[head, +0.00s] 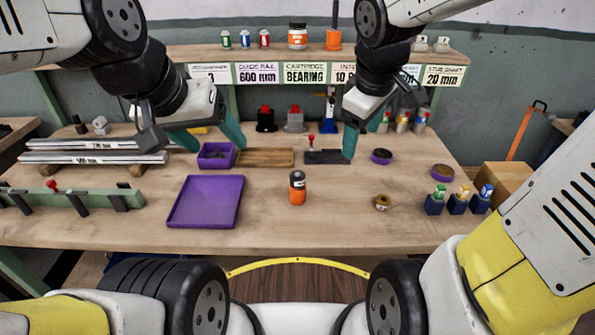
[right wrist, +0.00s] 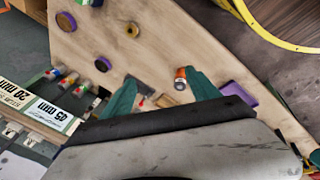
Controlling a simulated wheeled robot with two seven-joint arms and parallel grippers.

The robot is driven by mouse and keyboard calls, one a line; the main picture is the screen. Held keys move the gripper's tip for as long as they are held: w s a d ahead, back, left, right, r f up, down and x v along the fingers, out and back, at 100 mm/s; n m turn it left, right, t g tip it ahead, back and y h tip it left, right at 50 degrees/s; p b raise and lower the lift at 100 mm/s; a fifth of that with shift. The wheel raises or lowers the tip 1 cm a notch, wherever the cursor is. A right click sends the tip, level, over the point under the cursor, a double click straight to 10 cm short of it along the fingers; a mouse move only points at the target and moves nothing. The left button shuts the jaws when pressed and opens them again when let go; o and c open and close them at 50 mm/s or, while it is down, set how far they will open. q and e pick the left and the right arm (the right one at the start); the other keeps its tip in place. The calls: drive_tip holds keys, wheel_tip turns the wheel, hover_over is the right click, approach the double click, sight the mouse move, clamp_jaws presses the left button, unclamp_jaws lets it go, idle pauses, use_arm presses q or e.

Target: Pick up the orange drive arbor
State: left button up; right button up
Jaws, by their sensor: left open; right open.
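A short upright cylinder, orange with a dark band (head: 297,187), stands alone near the middle of the bench; it fits the orange drive arbor best. It also shows in the right wrist view (right wrist: 180,80), beyond the fingertips. My left gripper (head: 208,139) is open and empty above the back left of the bench, near a small purple bin (head: 216,162). My right gripper (head: 365,137) is open and empty, above and behind the orange cylinder, to its right. Its teal fingers also show in the right wrist view (right wrist: 163,94). Neither gripper touches the cylinder.
A purple tray (head: 205,202) lies left of the cylinder, a wooden tray (head: 264,157) behind it. A dark plate (head: 328,157) lies near my right gripper. Small rings (head: 382,202) and blue holders (head: 457,204) are to the right. An orange jar (head: 298,37) stands on the shelf.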

sight(296, 175)
drive_tip(key=w+a+f+n, duration=0.4)
drive_tip(key=f+n, duration=0.2)
drive_tip(key=w+a+f+n+g, duration=0.1)
drive_tip(key=w+a+f+n, duration=0.4)
drive_tip(key=f+n, duration=0.1)
drive_tip(key=w+a+f+n+g, duration=0.1)
drive_tip(key=w+a+f+n, duration=0.3)
drive_tip(key=f, duration=0.4)
drive_tip(key=shift+w+a+f+n+h, duration=0.15)
drive_tip(key=shift+w+n+h, duration=0.1)
drive_tip(key=shift+n, duration=0.4)
drive_tip(key=shift+w+a+f+n+h, duration=0.1)
drive_tip(key=shift+w+n+h, duration=0.1)
drive_tip(key=shift+n, duration=0.45)
drive_tip(key=f, duration=0.5)
drive_tip(key=w+f, duration=0.1)
drive_tip(key=f, duration=0.1)
drive_tip(key=shift+d+f, duration=0.25)
drive_tip(key=shift+d, duration=0.15)
drive_tip(key=shift+c, duration=0.4)
clamp_jaws()
